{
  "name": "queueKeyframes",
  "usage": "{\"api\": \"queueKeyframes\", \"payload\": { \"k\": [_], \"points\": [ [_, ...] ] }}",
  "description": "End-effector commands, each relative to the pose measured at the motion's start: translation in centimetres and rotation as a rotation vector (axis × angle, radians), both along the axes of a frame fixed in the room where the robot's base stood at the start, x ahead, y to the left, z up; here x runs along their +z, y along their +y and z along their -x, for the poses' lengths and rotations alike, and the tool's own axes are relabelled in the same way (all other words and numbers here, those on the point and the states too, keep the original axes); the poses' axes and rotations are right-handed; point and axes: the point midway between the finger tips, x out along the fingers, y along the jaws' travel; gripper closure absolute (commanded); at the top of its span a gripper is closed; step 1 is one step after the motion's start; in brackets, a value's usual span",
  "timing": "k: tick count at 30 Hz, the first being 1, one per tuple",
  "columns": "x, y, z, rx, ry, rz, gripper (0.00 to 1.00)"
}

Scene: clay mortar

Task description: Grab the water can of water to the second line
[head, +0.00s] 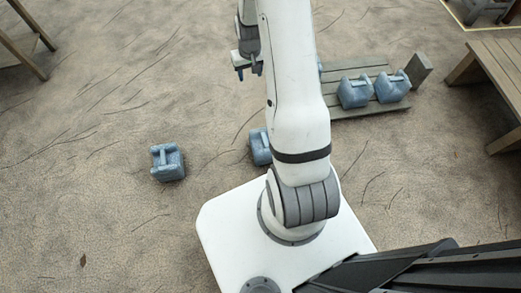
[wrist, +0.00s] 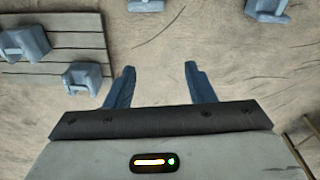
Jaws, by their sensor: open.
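Several blue-grey water cans are in view. One water can (head: 167,162) stands alone on the ground at the left. Another water can (head: 260,147) stands on the ground, partly hidden behind my arm. Two more, a left water can (head: 354,92) and a right water can (head: 392,87), sit on a wooden slatted platform (head: 345,72). My gripper (head: 248,70) is raised above the ground, left of the platform. In the wrist view my gripper (wrist: 160,78) is open, with nothing between its fingers. There, two cans are on the platform at left and two show cut off at the top edge.
The slatted platform has an upright board (head: 418,70) at its right end. A wooden table (head: 495,65) stands at the right, and wooden legs (head: 25,45) show at the upper left. The cracked sandy ground at the left is mostly clear.

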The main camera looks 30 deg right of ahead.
Motion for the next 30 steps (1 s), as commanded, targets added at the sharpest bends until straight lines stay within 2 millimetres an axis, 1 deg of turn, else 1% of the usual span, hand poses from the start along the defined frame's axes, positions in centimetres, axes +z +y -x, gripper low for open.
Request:
{"api": "queueKeyframes", "payload": {
  "k": [1, 2, 3, 5, 6, 8, 9, 12, 15, 18, 24, 30],
  "points": [
    [-5.8, -0.6, 0.0, -0.009, 0.02, -0.004, 0.51],
    [-8.1, -1.0, 0.0, -0.014, 0.026, -0.006, 0.51],
    [-11.3, -1.4, 0.0, -0.02, 0.034, -0.008, 0.51],
    [-16.0, -2.0, 0.2, -0.028, 0.046, -0.01, 0.51],
    [-19.2, -2.3, 0.5, -0.034, 0.054, -0.012, 0.51],
    [-23.5, -2.8, 1.0, -0.042, 0.063, -0.015, 0.51],
    [-26.2, -3.1, 1.4, -0.047, 0.069, -0.016, 0.51],
    [-31.8, -3.6, 2.5, -0.058, 0.082, -0.02, 0.51],
    [-35.7, -3.8, 3.5, -0.065, 0.09, -0.023, 0.51],
    [-37.8, -4.0, 4.1, -0.07, 0.094, -0.024, 0.51],
    [-40.3, -4.0, 4.4, -0.072, 0.097, -0.024, 0.51],
    [-42.0, -4.2, 4.3, -0.073, 0.096, -0.024, 0.51]
  ]
}}
